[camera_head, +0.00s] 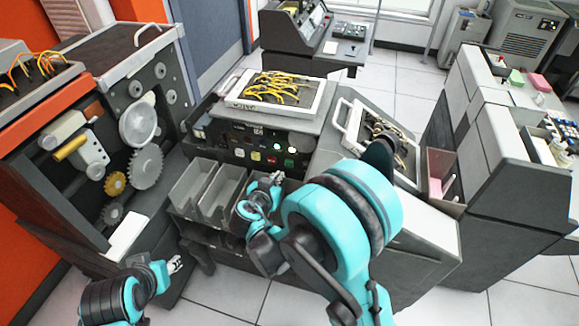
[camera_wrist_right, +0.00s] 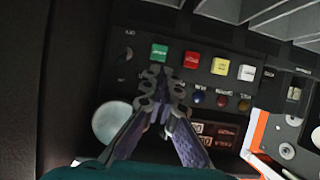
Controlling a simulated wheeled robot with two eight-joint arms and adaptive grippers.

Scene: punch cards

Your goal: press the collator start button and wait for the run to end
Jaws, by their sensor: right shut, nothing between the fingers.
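The collator (camera_head: 262,118) stands in the middle of the head view, with a dark control panel on its front. Its row of square buttons holds a green button (camera_head: 289,163), a red one (camera_head: 271,159), a yellow one (camera_head: 255,156) and a white one. In the right wrist view, the green button (camera_wrist_right: 159,52) sits just beyond the fingertips of my right gripper (camera_wrist_right: 163,74). That gripper (camera_head: 277,177) is shut and empty; I cannot tell whether it touches the button. My left gripper (camera_head: 174,265) is low at the left, away from the panel; its finger opening is unclear.
Grey card pockets (camera_head: 192,187) sit below the panel, close to my right gripper. A wired plugboard (camera_head: 272,92) lies on top, and another (camera_head: 380,138) is to the right. A machine with exposed gears (camera_head: 139,125) stands at the left. Tiled floor shows at the right.

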